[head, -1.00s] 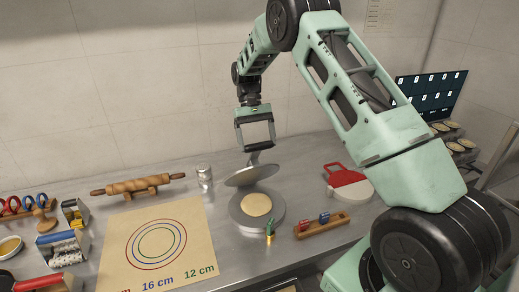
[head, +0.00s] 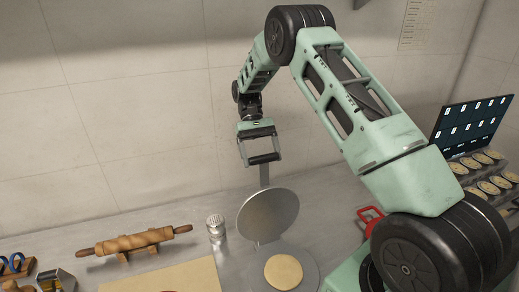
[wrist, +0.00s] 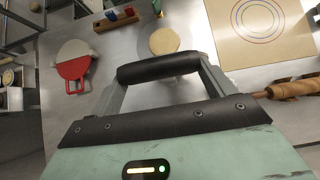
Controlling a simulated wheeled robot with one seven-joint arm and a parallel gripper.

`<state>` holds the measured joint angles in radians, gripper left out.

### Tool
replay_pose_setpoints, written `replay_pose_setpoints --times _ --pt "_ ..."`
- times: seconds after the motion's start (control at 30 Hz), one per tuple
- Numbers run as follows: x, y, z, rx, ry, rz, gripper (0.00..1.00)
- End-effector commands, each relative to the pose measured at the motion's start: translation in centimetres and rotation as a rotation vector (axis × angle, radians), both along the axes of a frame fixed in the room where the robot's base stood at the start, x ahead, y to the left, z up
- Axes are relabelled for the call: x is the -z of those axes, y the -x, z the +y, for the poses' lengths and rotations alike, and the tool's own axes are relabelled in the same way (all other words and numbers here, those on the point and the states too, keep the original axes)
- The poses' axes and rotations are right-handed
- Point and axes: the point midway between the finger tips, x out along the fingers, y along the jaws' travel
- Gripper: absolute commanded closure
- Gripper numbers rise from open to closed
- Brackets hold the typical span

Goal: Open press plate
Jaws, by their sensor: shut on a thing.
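The press stands on the steel counter in the head view. Its round grey upper plate (head: 268,213) is tilted up steeply, nearly upright, above the rear of the round lower plate (head: 308,268). A pale dough disc (head: 283,271) lies on the lower plate, uncovered; it also shows in the wrist view (wrist: 164,41).
A rolling pin (head: 135,241) on its stand and a metal shaker (head: 216,226) are left of the press. A marked mat (head: 170,277) lies in front of them. A red-handled tool (head: 371,218) is to the right. The wall is close behind.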

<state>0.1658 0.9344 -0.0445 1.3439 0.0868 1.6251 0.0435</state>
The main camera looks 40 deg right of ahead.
Motion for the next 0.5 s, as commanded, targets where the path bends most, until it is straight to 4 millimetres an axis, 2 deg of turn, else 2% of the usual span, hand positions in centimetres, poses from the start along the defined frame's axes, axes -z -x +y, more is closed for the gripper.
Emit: replay_pose_setpoints --times 0.03,0.5 --pt "0.82 0.37 0.07 0.0 -0.003 0.016 0.59" --pt "1.02 0.66 0.17 0.0 -0.007 0.031 0.59"
